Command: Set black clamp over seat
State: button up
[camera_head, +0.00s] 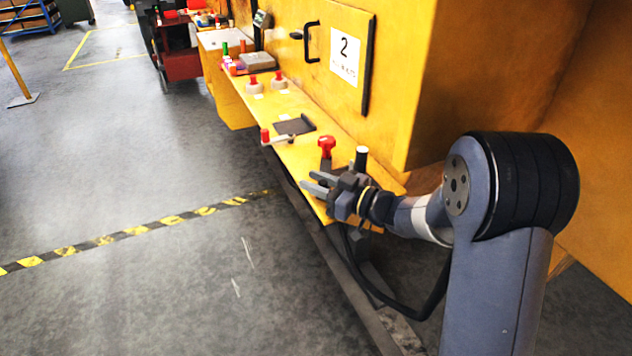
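My gripper (313,182) reaches in from the right over the near end of the yellow ledge (310,157), its fingers pointing left. The two fingers look apart, with nothing seen between them. Just behind it stands an upright dark post with a pale top (361,158), its foot hidden by my gripper; it may be the black clamp, but I cannot tell for sure. A red knob (327,142) stands left of that post. Farther along the ledge lies a flat black plate (294,125), possibly the seat. A red-handled lever (265,136) sits beside it at the ledge's front edge.
A yellow machine wall with a black handle (311,42) and a "2" sign (346,56) rises behind the ledge. Two red-topped pale parts (279,80) (254,85) and a grey block (257,61) stand farther back. The floor left of the ledge is open.

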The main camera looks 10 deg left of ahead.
jog(key=shift+o, duration=1.1)
jog(key=shift+d, duration=0.1)
jog(key=v, duration=1)
jog(key=shift+s+d, duration=0.15)
jog(key=shift+d, duration=0.1)
